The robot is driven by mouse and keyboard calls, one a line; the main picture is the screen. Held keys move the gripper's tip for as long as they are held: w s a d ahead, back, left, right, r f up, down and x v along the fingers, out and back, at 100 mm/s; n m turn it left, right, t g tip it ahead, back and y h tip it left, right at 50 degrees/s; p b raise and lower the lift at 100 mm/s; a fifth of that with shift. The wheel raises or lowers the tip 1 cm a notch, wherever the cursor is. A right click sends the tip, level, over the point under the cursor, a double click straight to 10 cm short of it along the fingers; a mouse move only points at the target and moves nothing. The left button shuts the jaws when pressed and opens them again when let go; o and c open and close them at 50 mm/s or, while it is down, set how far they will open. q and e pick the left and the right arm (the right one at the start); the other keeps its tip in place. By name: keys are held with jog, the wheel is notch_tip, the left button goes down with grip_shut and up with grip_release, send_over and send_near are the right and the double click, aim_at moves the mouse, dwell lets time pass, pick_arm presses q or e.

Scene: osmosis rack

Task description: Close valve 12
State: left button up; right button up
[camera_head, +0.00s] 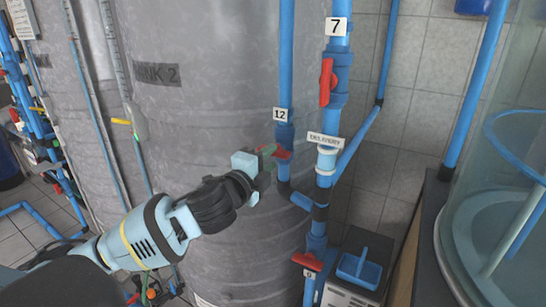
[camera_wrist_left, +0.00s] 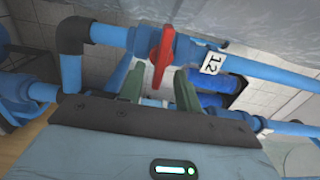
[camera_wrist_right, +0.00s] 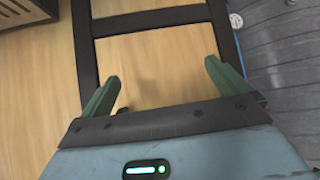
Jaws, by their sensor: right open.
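Valve 12 has a red handle (camera_head: 283,153) on a vertical blue pipe, below the white "12" label (camera_head: 280,115). In the left wrist view the red handle (camera_wrist_left: 165,45) appears to lie across the blue pipe, with the "12" label (camera_wrist_left: 212,63) to its right. My left gripper (camera_head: 267,153) is at the handle. In its wrist view the green fingers (camera_wrist_left: 159,74) stand apart with the handle's near end between them; a gap shows on both sides. My right gripper (camera_wrist_right: 160,72) is open and empty, away from the valve.
A large grey tank (camera_head: 215,90) stands behind the valve. Valve 7's red handle (camera_head: 327,82) is up to the right, and a lower red handle (camera_head: 307,261) is by label 9. A dark frame (camera_wrist_right: 150,22) lies beyond my right gripper.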

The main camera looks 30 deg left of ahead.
pick_arm(q)
jog(key=shift+s, duration=2.7)
jog(key=s+d+f+n+g+h, duration=0.1)
jog(key=s+d+f+n+g, duration=0.1)
jog(key=f, duration=0.6)
jog(key=s+d+f+n+g, duration=0.1)
jog(key=s+d+f+n, duration=0.1)
jog(key=f, duration=0.7)
jog(key=s+d+f+n+g+h, duration=0.1)
jog(key=s+f+n+g, duration=0.15)
jog(key=f, duration=0.55)
jog(key=s+d+f+n+g, duration=0.1)
jog(key=s+f+n, duration=0.3)
jog(key=s+f, duration=0.5)
jog(key=s+d+f+n+g, duration=0.2)
jog(key=s+d+f+n, duration=0.2)
jog(key=s+f, duration=0.6)
jog(key=shift+s+d+f+n, duration=0.15)
jog(key=shift+s+d+n, duration=0.1)
jog(key=shift+s+n, duration=0.4)
jog(key=shift+w, duration=0.1)
